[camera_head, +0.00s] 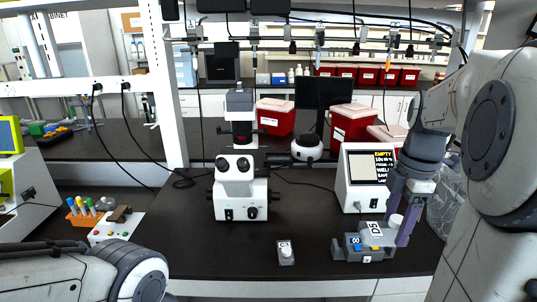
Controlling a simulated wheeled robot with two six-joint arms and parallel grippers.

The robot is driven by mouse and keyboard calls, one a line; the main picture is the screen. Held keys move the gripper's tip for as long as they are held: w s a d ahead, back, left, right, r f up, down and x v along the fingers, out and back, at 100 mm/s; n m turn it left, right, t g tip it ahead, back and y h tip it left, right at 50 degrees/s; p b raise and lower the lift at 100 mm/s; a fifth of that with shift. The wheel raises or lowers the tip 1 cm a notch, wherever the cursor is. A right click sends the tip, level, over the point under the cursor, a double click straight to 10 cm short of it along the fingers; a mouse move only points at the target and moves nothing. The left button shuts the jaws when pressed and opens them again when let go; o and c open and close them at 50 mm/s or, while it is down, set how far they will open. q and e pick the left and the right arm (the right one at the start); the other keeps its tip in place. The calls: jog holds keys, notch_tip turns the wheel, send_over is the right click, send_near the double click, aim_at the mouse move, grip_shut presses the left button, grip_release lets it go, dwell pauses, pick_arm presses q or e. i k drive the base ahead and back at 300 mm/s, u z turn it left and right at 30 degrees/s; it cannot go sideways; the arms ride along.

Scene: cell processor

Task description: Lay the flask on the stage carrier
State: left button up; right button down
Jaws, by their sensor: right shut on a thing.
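My right gripper (399,226) reaches down from the right at the front right of the dark bench. It is shut on a small pale flask (374,232) with a white cap and a dark-marked label. The flask is at a low grey holder (345,254) with a "00" label and blue and yellow parts; I cannot tell whether it rests on it or is just above. A small grey block (286,259) with a white label stands to the left, apart. I cannot tell which grey piece is the stage carrier. My left arm shows at the bottom left; its gripper is out of view.
A white microscope (240,190) stands at the bench middle. A white box with a screen (362,180) stands just behind the grey holder. Red bins (352,122) stand farther back. An orange rack (82,218) is at the left.

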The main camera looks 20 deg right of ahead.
aim_at(287, 156)
jog(key=z, duration=0.05)
jog(key=i, duration=1.6)
